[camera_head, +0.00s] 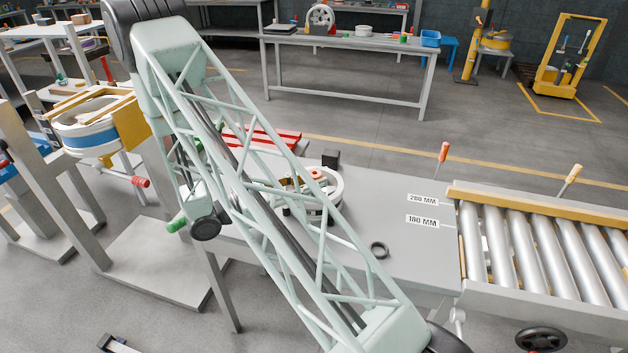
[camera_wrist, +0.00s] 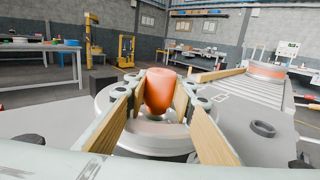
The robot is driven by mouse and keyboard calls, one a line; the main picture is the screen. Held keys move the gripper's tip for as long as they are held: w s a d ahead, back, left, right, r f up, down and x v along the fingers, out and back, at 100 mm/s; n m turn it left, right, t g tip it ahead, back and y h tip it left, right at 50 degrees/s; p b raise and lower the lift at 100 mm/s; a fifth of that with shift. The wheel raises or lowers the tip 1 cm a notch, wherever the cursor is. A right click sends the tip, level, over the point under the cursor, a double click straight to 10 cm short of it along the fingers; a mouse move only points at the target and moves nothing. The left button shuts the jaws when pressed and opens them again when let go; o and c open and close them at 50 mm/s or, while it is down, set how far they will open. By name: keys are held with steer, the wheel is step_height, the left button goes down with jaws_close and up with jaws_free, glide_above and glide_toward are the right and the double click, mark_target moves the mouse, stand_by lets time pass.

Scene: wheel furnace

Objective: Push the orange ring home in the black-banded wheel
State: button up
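The wheel (camera_head: 334,199) lies flat on the grey table, partly hidden behind my arm's lattice link. In the wrist view the pale wheel (camera_wrist: 150,140) fills the middle, with the orange ring (camera_wrist: 160,92) standing upright over its centre. The orange top also shows in the head view (camera_head: 316,174). My gripper (camera_wrist: 162,88) reaches over the wheel. Its two wood-coloured fingers flank the ring, with no gap seen on either side. The ring's lower end and its seat are hard to make out. I cannot see a black band clearly.
A small black ring (camera_head: 379,250) lies on the table in front of the wheel. A black block (camera_head: 330,158) stands behind it. A roller conveyor (camera_head: 540,250) adjoins at right. A blue-banded wheel (camera_head: 92,140) stands at left. The table between wheel and conveyor is mostly clear.

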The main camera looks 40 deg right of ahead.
steer(key=shift+o, duration=0.8)
steer(key=shift+s+f, duration=0.1)
steer(key=shift+f, duration=0.05)
steer(key=shift+o, duration=0.6)
step_height(320, 180, up, 10)
steer(key=shift+r+p, duration=0.2)
steer(key=shift+p, duration=0.1)
steer(key=shift+r, duration=0.1)
